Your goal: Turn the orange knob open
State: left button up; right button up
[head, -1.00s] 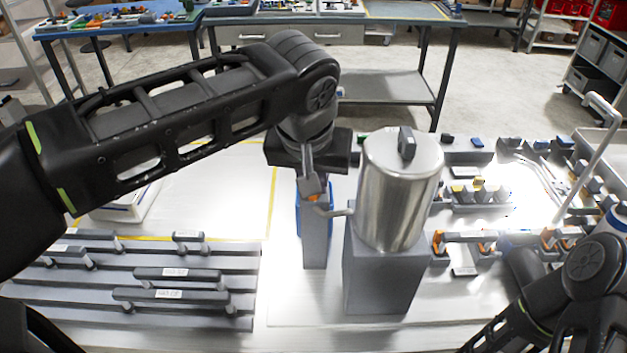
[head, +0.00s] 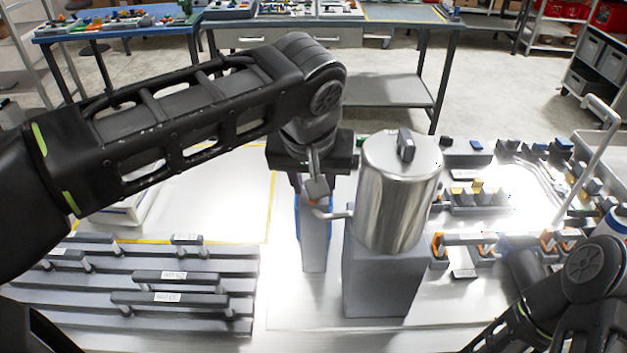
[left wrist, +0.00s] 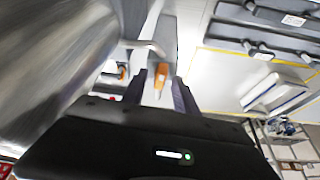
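A shiny metal dispenser (head: 395,205) stands on a grey pedestal (head: 382,275), its spout (head: 338,213) pointing left. The orange knob (left wrist: 161,76) is at the spout's end. In the left wrist view it lies between the two fingers of my left gripper (left wrist: 160,92), with gaps visible on both sides. My left gripper (head: 314,188) is open and points down over the knob, which is mostly hidden in the head view. My right arm is at the lower right of the head view; its gripper is not visible.
A grey and blue upright block (head: 315,245) stands below the spout. A grey rack with several bar handles (head: 165,275) lies on the left. Several small fixtures with orange parts (head: 465,243) are right of the dispenser. A white bent pipe (head: 590,165) rises at the right.

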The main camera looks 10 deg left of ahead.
pick_arm(q)
jog(key=shift+s+r, duration=0.15)
jog(key=shift+r, duration=0.35)
jog(key=p+v, duration=0.2)
jog(key=v, duration=0.4)
jog(key=shift+s+r, duration=0.2)
jog(key=shift+r, duration=0.15)
